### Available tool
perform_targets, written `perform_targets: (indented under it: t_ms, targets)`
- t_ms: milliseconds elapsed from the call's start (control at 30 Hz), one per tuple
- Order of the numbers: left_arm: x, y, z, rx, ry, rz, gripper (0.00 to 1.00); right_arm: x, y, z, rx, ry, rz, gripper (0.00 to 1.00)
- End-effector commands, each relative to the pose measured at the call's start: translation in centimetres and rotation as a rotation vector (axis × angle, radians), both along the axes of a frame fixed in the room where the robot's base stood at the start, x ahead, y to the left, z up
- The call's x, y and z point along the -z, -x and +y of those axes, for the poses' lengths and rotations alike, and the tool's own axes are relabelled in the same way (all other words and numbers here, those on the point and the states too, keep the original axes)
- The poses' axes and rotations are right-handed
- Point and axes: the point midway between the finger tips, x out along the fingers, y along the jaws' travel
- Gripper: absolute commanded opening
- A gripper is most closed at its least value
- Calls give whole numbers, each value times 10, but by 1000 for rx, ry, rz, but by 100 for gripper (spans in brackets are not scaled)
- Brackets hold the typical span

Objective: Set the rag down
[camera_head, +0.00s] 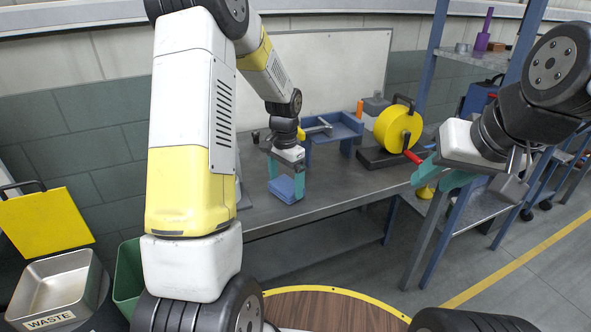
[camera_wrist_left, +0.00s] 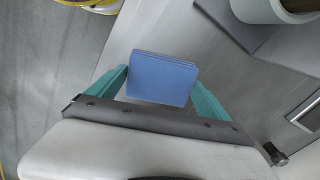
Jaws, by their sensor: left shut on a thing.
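The blue rag (camera_head: 285,190) is a folded, flat-sided pad. My left gripper (camera_head: 286,176) is shut on it, over the front part of the grey workbench (camera_head: 330,190). In the left wrist view the rag (camera_wrist_left: 160,79) sits between the two teal fingers of the gripper (camera_wrist_left: 160,88). I cannot tell whether its lower edge touches the bench. My right gripper (camera_head: 425,192) is off to the right, past the bench's end, with its teal fingers apart. A yellow rounded thing shows between its fingertips; I cannot tell whether it is held or behind them.
A yellow round pump part (camera_head: 393,130) on a dark base stands at the bench's right. A blue stand (camera_head: 336,126) is behind the rag. A waste bin (camera_head: 55,290) and a green bin (camera_head: 128,275) stand on the floor at left. The bench front right of the rag is clear.

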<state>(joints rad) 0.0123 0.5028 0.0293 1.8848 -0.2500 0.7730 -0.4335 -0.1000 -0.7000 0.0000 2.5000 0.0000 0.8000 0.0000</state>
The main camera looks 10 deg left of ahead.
Motion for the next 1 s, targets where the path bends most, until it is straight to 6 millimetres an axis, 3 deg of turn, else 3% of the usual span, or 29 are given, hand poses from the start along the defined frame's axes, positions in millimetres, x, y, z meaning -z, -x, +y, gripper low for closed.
perform_targets:
  t_ms: [800, 833, 867, 1000]
  targets:
    - [7, 0, 0, 0, 1, -1, 58, 0, 0, 0, 0, 0, 0, 36]
    - [7, 0, 0, 0, 0, -1, 94, 0, 0, 0, 0, 0, 0, 36]
    - [7, 0, 0, 0, 0, -1, 100, 0, 0, 0, 0, 0, 0, 36]
    - [7, 0, 0, 0, 0, -1, 100, 0, 0, 0, 0, 0, 0, 36]
